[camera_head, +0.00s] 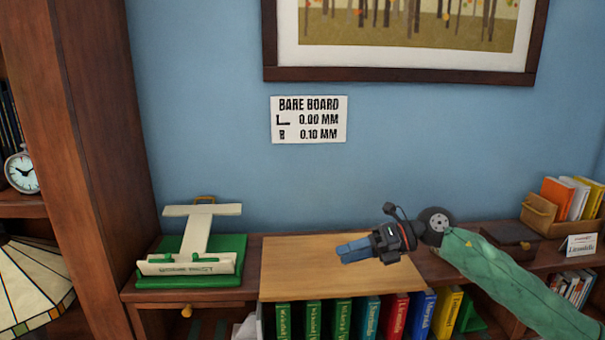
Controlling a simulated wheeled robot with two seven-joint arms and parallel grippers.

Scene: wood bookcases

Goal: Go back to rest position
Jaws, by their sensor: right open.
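My right gripper (346,251), with blue fingers, is open and empty, and points left above the light wooden board (300,255) on the low bookcase top. I cannot tell its exact height above the board. My right arm, in a green cover, reaches in from the lower right. My left gripper is not in view.
A green and cream stand (190,268) sits left of the board. Several colored books (340,318) stand on the shelf below. A wooden book holder (540,213), a dark box (510,233) and a small card (579,245) are at right. A tall bookcase (90,130) rises at left.

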